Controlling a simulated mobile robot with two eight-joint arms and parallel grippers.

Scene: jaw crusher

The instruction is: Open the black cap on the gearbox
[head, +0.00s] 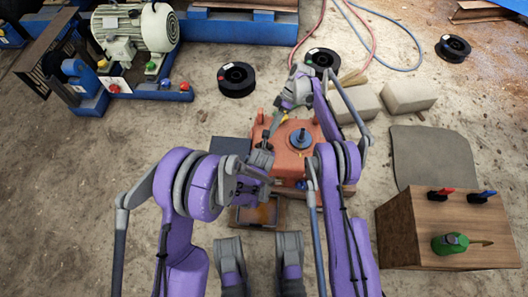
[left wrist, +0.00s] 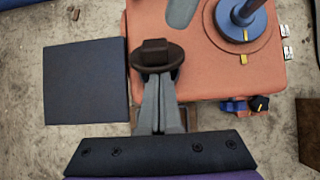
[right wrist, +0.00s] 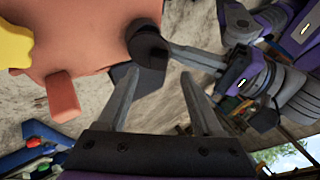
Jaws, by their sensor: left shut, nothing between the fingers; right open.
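The orange gearbox (head: 307,163) stands at the centre of the head view, with a blue shaft (head: 301,139) on top. The black cap (left wrist: 158,56), round with a square raised knob, is at the gearbox's near-left corner in the left wrist view. My left gripper (left wrist: 155,82) is shut and empty, its tips at the cap's near rim. The cap (right wrist: 149,46) also shows in the right wrist view, with a left finger against or close beside it. My right gripper (right wrist: 157,80) is open and empty, pointing toward the cap from a short distance. The grippers crowd the cap in the head view.
A dark square plate (left wrist: 86,80) lies left of the gearbox. A tray (head: 258,212) with amber contents is in front of it. A wooden box (head: 450,222) with a green oil can (head: 450,243) stands right. Black spools and a motor (head: 135,30) lie farther back.

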